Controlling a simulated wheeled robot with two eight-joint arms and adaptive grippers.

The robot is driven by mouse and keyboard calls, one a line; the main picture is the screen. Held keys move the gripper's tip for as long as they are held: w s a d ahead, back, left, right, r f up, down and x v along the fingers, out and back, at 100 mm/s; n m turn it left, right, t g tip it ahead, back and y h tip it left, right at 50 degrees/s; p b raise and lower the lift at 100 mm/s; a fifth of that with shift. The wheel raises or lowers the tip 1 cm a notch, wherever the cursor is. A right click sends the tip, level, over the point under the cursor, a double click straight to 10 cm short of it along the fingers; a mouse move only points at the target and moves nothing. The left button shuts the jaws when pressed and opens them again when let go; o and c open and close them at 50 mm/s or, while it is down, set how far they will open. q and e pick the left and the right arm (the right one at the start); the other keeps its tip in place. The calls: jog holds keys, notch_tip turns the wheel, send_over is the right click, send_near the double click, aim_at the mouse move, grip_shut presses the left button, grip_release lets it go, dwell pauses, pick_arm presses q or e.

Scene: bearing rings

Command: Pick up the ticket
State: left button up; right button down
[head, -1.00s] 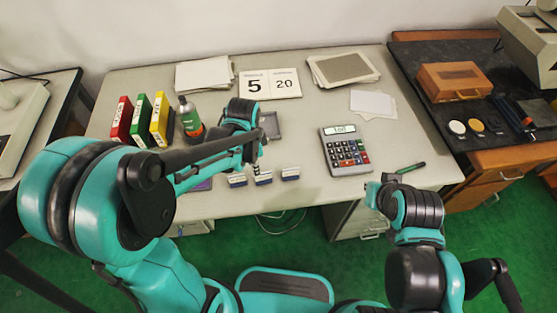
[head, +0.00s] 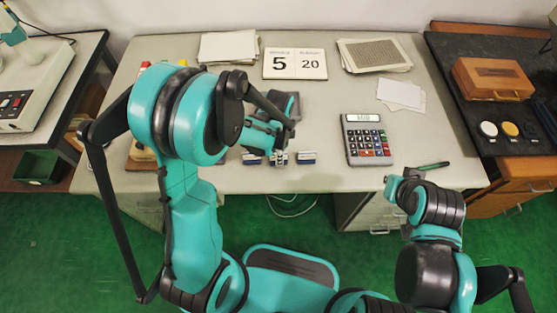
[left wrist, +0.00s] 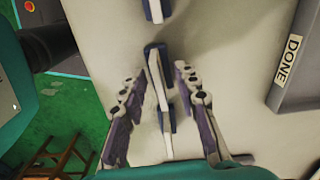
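Three small blue-and-white upright pieces stand in a row near the desk's front edge: left (head: 251,158), middle (head: 279,159) and right (head: 306,157). I cannot tell for sure which is the ticket. My left gripper (head: 276,151) is low over the middle one. In the left wrist view the open fingers of my left gripper (left wrist: 157,82) are on either side of the middle piece (left wrist: 157,70), with gaps visible. The other pieces show above and below it there. My right gripper (head: 393,183) is at the front edge, away from the row; its fingers are unclear.
A grey tray marked DONE (left wrist: 294,83) lies beside the row in the left wrist view. A calendar (head: 295,63) and papers (head: 228,47) lie at the back. My left arm hides most of the binders.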

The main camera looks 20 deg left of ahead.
pick_arm(q)
jog(key=shift+r, duration=0.1)
grip_shut()
jog(key=shift+r, duration=0.1)
